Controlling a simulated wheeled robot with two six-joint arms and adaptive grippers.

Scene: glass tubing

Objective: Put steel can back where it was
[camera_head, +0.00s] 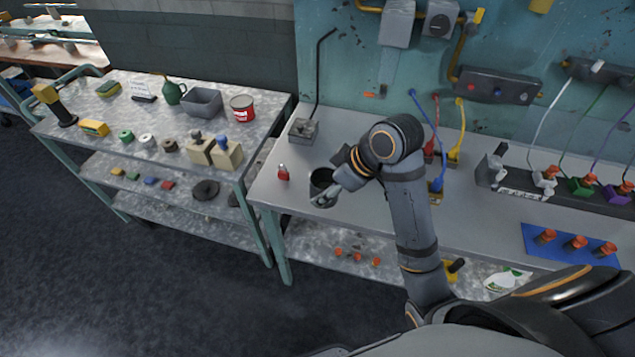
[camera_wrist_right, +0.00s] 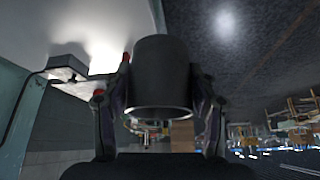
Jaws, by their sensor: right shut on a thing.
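The steel can (camera_head: 319,181) is a dark grey cylinder near the left end of the grey workbench (camera_head: 362,222). My right gripper (camera_head: 333,190) is shut on it, with fingers on its side. In the right wrist view the can (camera_wrist_right: 160,72) fills the middle, between the two fingers of the right gripper (camera_wrist_right: 162,98). Whether the can touches the bench or hangs just above it, I cannot tell. My left gripper is not in view.
A small red padlock-like object (camera_head: 283,173) stands left of the can. A grey box with a bent black rod (camera_head: 303,131) stands behind it. The left table (camera_head: 103,108) holds a red tin (camera_head: 242,108), a grey bin (camera_head: 202,103) and blocks.

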